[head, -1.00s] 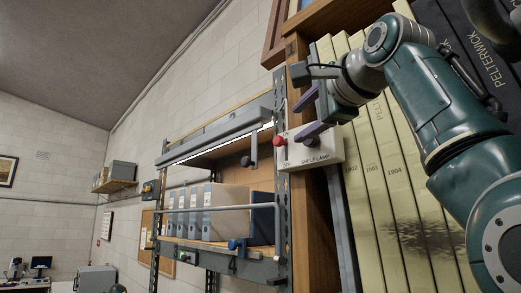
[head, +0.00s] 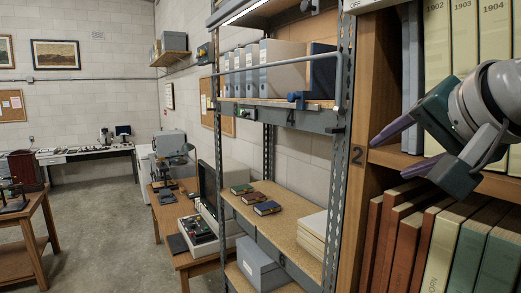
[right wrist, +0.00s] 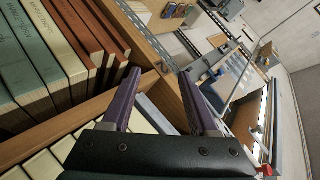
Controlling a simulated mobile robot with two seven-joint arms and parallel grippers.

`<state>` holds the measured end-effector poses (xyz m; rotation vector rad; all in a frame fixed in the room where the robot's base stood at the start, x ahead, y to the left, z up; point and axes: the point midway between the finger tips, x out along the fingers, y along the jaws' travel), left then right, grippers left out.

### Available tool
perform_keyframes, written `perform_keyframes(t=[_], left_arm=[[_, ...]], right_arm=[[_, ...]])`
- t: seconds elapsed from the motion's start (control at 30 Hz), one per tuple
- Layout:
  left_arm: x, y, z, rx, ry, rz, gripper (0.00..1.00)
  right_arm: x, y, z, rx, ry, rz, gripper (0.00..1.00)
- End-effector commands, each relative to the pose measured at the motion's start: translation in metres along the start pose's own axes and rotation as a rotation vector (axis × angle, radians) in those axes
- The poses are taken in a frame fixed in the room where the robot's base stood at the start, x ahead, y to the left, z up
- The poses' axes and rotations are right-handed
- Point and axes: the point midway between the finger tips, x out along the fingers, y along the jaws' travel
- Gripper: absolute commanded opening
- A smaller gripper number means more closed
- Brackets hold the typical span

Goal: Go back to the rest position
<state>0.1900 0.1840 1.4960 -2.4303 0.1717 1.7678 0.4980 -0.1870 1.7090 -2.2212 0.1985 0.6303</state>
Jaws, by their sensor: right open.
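My right gripper (head: 390,157) is at the right of the head view, in front of the wooden bookcase (head: 352,205). Its two purple fingers are apart, pointing left, with nothing visible between them. In the right wrist view the open fingers (right wrist: 160,77) reach toward the bookcase's upright edge and the metal racking beyond. I cannot tell whether they touch the wood. My left gripper is not in view.
Brown and green books (head: 440,245) fill the shelf below the gripper, and tall cream volumes (head: 464,45) stand above. Metal racking (head: 338,130) with folders and small books (head: 267,208) adjoins on the left. Open floor (head: 110,225) lies farther left between tables.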

Motion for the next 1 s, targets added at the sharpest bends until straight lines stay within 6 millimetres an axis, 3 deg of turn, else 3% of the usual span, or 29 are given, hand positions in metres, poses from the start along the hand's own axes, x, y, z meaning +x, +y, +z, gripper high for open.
perform_keyframes(t=[0.03,0.2,0.3,0.4,0.5,0.63,1.0], left_arm=[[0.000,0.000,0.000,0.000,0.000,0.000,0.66],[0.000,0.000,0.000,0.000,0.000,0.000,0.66],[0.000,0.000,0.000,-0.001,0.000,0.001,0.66],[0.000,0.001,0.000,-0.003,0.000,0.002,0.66],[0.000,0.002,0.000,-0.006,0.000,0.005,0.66],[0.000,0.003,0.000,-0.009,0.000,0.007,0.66],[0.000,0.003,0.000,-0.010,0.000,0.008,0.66]], right_arm=[[-0.002,0.035,0.031,-0.092,-0.053,0.065,0.60],[-0.036,0.132,0.121,-0.423,-0.257,0.217,0.60],[-0.070,0.177,0.166,-0.602,-0.396,0.270,0.60],[-0.106,0.209,0.199,-0.748,-0.525,0.293,0.60],[-0.135,0.229,0.221,-0.848,-0.623,0.297,0.60],[-0.156,0.241,0.234,-0.919,-0.693,0.293,0.60],[-0.160,0.243,0.236,-0.933,-0.707,0.291,0.60]])
